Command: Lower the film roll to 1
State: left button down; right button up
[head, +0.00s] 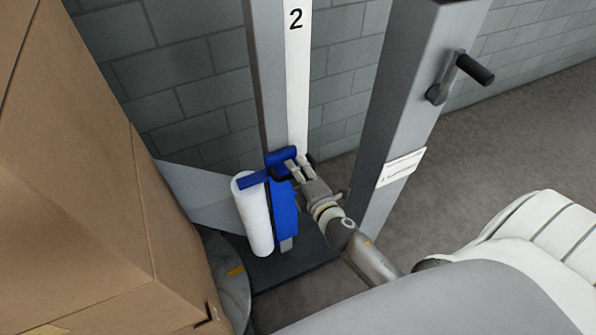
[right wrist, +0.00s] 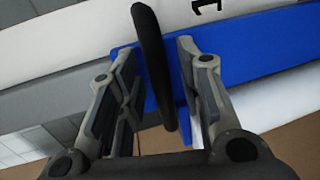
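The white film roll (head: 256,218) stands upright on a blue carriage (head: 285,210) on the grey mast. A white scale strip (head: 296,75) runs up the mast with a "2" near the top of the head view. In the right wrist view, part of a mark that looks like "1" shows on the strip (right wrist: 240,10), beside the blue carriage (right wrist: 240,50). My right gripper (head: 291,163) is at the carriage. Its open fingers (right wrist: 158,95) stand on either side of a black handle (right wrist: 150,65), with gaps visible. My left gripper is out of view.
Large cardboard boxes (head: 70,180) fill the left side. A sheet of film (head: 195,193) stretches between roll and boxes. A grey post (head: 405,100) with a black-handled crank (head: 460,75) stands right of the mast. Bare floor (head: 500,140) lies at the right.

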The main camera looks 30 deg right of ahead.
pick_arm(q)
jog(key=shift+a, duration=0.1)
pick_arm(e)
jog(key=v, duration=1.2)
